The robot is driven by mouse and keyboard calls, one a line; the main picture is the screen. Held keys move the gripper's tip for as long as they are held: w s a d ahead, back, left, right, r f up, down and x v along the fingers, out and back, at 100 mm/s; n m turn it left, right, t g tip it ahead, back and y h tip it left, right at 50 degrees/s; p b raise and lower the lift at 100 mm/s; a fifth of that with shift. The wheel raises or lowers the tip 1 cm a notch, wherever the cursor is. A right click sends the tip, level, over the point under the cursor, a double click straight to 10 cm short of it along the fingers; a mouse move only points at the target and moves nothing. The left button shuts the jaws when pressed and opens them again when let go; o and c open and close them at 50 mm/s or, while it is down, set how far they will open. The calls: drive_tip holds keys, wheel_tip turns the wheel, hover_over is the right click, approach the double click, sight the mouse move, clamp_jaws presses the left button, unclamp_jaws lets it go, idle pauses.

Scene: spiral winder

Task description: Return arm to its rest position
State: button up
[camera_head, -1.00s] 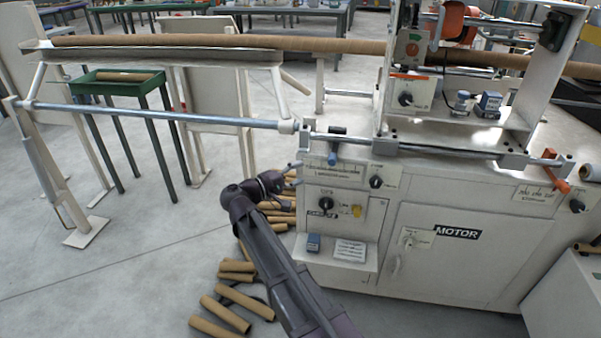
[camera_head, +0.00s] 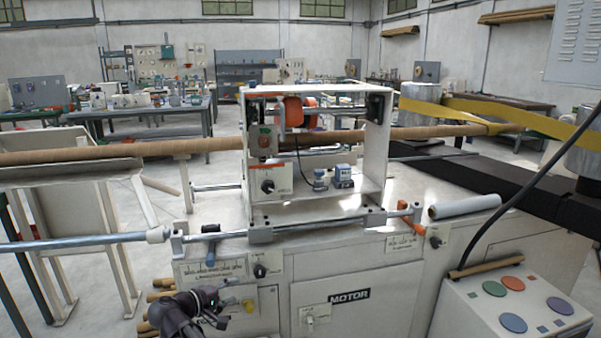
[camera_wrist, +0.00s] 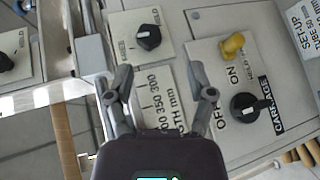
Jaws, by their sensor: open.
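My gripper (camera_head: 226,302) is low in front of the left part of the machine's front panel in the head view, with my dark arm below it. In the wrist view my gripper (camera_wrist: 162,82) has its two fingers apart with nothing between them. Whether the fingertips touch the panel cannot be told.
The white winder cabinet with a MOTOR label (camera_head: 349,296) fills the front. A long cardboard tube (camera_head: 115,152) runs across it. A control box with coloured buttons (camera_head: 513,283) stands at right.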

drive_tip(key=s+d+f+m+g+y, duration=0.2)
drive_tip(key=d+f+g, duration=0.15)
drive_tip(key=d, duration=0.55)
drive_tip(key=s+d+f+m+g+y, duration=0.1)
drive_tip(key=d+f+m+g, duration=0.2)
drive_tip(key=d, duration=0.7)
drive_tip(key=s+d+f+m+g+y, duration=0.1)
drive_tip(key=s+d+f+g+y, duration=0.15)
drive_tip(key=d+f, duration=0.45)
drive_tip(key=s+d+m+g+y, duration=0.25)
drive_tip(key=s+d+y, duration=0.35)
drive_tip(key=d, duration=0.4)
wheel_tip(320, 180, up, 29)
drive_tip(key=h+p, duration=0.1)
drive_tip(key=p, duration=2.8)
drive_tip(key=shift+s+a+m, duration=0.15)
drive_tip(key=shift+s+m, duration=0.1)
drive_tip(key=shift+m, duration=0.2)
drive_tip(key=shift+t+h, duration=0.25)
